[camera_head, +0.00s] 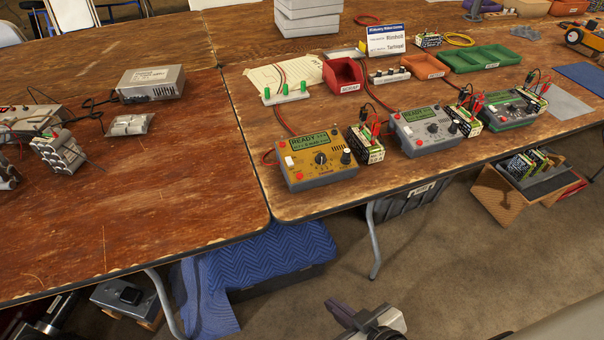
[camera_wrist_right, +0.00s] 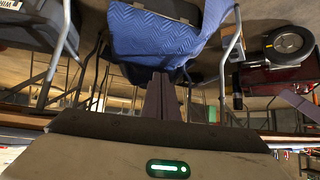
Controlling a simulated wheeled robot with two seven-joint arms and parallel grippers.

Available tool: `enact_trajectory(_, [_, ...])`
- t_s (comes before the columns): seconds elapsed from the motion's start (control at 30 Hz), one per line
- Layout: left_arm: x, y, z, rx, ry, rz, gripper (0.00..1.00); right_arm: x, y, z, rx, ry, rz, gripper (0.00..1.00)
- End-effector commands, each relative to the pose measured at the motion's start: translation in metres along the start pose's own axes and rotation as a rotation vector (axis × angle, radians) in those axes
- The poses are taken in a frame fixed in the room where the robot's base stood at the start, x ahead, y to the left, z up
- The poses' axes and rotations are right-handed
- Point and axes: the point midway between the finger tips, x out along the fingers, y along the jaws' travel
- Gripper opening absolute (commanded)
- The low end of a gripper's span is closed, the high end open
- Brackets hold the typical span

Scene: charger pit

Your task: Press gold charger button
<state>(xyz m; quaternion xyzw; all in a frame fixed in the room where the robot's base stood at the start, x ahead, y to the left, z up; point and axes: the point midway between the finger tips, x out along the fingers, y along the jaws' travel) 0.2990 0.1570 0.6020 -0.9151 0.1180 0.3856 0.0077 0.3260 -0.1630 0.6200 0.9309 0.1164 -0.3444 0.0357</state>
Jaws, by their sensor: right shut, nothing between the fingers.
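The gold charger (camera_head: 318,172) stands near the front edge of the right table in the head view. Its green screen (camera_head: 317,141) reads READY. Its face has a dark round dial, a black knob, a pale rectangular button (camera_head: 289,161) and small red round parts. My right gripper (camera_head: 338,308) is at the bottom of the head view, below and in front of the table edge, well apart from the charger. Its fingers also show in the right wrist view (camera_wrist_right: 160,95), closed together and empty. My left gripper is not in view.
A grey charger (camera_head: 424,142) and a green charger (camera_head: 505,118) stand to the right, with battery packs between. A red bin (camera_head: 343,75) is behind. The table's front edge lies between my gripper and the chargers. A blue quilted blanket (camera_head: 265,262) hangs below.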

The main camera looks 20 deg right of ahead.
Motion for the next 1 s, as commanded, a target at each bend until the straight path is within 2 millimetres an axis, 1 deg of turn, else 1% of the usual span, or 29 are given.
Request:
enact_trajectory(0.03, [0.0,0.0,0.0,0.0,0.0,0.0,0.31,0.004,0.008,-0.023,-0.045,0.059,0.017,0.0])
enact_trajectory(0.07, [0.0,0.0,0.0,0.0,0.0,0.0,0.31,0.006,0.013,-0.038,-0.078,0.101,0.029,0.0])
enact_trajectory(0.1, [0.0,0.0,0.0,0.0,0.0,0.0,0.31,0.007,0.018,-0.061,-0.126,0.164,0.045,0.0])
enact_trajectory(0.13, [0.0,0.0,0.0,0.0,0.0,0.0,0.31,0.008,0.022,-0.08,-0.169,0.216,0.057,0.0])
enact_trajectory(0.17, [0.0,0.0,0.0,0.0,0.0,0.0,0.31,0.007,0.025,-0.101,-0.213,0.272,0.068,0.0])
enact_trajectory(0.2, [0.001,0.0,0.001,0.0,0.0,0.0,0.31,0.005,0.028,-0.13,-0.278,0.351,0.081,0.0])
enact_trajectory(0.27, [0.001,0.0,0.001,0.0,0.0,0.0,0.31,-0.001,0.028,-0.172,-0.379,0.473,0.095,0.0])
enact_trajectory(0.3, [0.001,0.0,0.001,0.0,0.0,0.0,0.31,-0.007,0.025,-0.2,-0.451,0.556,0.1,0.0])
enact_trajectory(0.37, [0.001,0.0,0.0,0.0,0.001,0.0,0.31,-0.019,0.016,-0.24,-0.571,0.68,0.102,0.0])
enact_trajectory(0.4, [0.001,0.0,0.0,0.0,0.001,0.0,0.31,-0.029,0.008,-0.265,-0.661,0.765,0.099,0.0])
enact_trajectory(0.43, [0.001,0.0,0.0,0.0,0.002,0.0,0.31,-0.038,0.0,-0.283,-0.735,0.829,0.094,0.0])
enact_trajectory(0.47, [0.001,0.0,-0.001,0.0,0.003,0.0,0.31,-0.047,-0.009,-0.3,-0.818,0.894,0.087,0.0])
enact_trajectory(0.5, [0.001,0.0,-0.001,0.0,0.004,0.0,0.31,-0.06,-0.025,-0.32,-0.946,0.982,0.07,0.0])
enact_trajectory(0.53, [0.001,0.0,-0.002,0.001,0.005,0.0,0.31,-0.07,-0.037,-0.332,-1.054,1.044,0.054,0.0])
enact_trajectory(0.57, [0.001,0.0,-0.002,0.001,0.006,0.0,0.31,-0.077,-0.05,-0.341,-1.167,1.096,0.036,0.0])
enact_trajectory(0.6, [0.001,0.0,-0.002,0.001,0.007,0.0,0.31,-0.085,-0.065,-0.347,-1.319,1.148,0.007,0.0])
enact_trajectory(0.63, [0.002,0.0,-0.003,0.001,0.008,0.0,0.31,-0.088,-0.074,-0.348,-1.436,1.173,-0.015,0.0])
enact_trajectory(0.67, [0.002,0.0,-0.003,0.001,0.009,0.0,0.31,-0.089,-0.08,-0.348,-1.558,1.185,-0.035,0.0])
enact_trajectory(0.7, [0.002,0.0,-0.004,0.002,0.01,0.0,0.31,-0.088,-0.085,-0.345,-1.72,1.181,-0.062,0.0])
enact_trajectory(0.73, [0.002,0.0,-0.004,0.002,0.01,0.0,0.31,-0.084,-0.085,-0.342,-1.84,1.161,-0.078,0.0])
enact_trajectory(0.77, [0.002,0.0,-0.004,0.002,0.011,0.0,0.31,-0.079,-0.082,-0.34,-1.957,1.126,-0.09,0.0])
enact_trajectory(0.8, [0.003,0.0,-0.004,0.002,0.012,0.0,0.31,-0.071,-0.073,-0.337,-2.104,1.061,-0.103,0.0])
enact_trajectory(0.83, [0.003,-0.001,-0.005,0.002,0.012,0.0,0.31,-0.065,-0.063,-0.336,-2.205,1.0,-0.105,0.0])
enact_trajectory(0.87, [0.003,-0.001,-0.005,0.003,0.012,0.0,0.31,-0.059,-0.051,-0.336,-2.297,0.93,-0.104,0.0])
enact_trajectory(0.9, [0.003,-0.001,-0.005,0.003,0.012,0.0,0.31,-0.052,-0.033,-0.337,-2.403,0.831,-0.096,0.0])
enact_trajectory(1.0, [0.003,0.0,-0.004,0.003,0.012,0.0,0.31,-0.041,0.009,-0.346,-2.573,0.603,-0.059,0.0])
